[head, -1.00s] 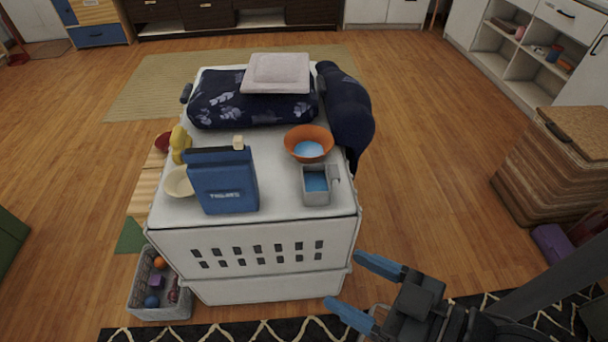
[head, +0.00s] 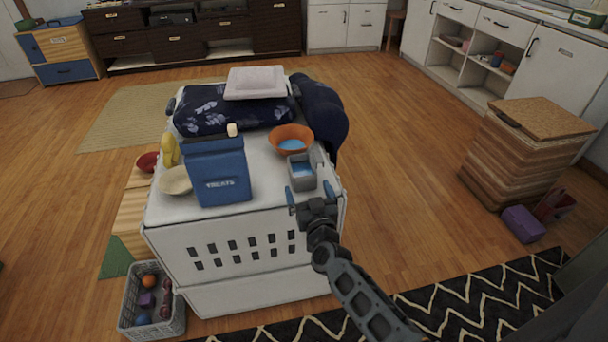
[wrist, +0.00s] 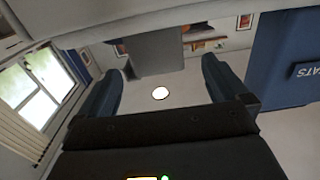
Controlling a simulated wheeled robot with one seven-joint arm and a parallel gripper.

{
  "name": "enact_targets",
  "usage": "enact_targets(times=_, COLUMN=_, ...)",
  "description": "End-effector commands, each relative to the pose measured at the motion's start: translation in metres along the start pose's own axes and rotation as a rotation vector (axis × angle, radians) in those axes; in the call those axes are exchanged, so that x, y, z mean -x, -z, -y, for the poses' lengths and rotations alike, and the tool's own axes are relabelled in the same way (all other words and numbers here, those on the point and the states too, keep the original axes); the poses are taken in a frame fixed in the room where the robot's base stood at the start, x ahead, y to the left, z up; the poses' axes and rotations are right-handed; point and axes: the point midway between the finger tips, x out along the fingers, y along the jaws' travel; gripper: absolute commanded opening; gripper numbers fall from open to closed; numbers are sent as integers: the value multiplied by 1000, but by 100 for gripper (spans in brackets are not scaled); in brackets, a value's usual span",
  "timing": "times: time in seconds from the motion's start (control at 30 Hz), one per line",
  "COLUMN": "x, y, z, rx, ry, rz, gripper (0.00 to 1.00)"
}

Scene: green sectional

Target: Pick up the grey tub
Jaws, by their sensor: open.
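The grey tub (head: 302,172) is a small square container with blue inside and a handle at its right. It stands on the white crate's top near the front right edge. My gripper (head: 309,191) is open and empty just in front of the tub, with a fingertip towards each side of it. I cannot tell if they touch. In the wrist view a grey block, apparently the tub (wrist: 155,52), shows beyond and between the open fingers (wrist: 162,80).
An orange bowl (head: 291,140) stands close behind the tub. A blue treats bag (head: 218,172) stands to its left, also large in the wrist view (wrist: 290,60). A dark patterned cushion (head: 235,110) lies at the back of the white crate (head: 230,275).

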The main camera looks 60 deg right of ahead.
Motion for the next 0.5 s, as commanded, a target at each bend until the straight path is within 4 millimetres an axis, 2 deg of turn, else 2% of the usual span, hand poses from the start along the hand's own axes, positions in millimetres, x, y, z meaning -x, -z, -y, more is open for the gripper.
enact_targets(times=0.5, x=-58, y=0, z=-4, rx=0, ry=-12, rz=-3, gripper=100)
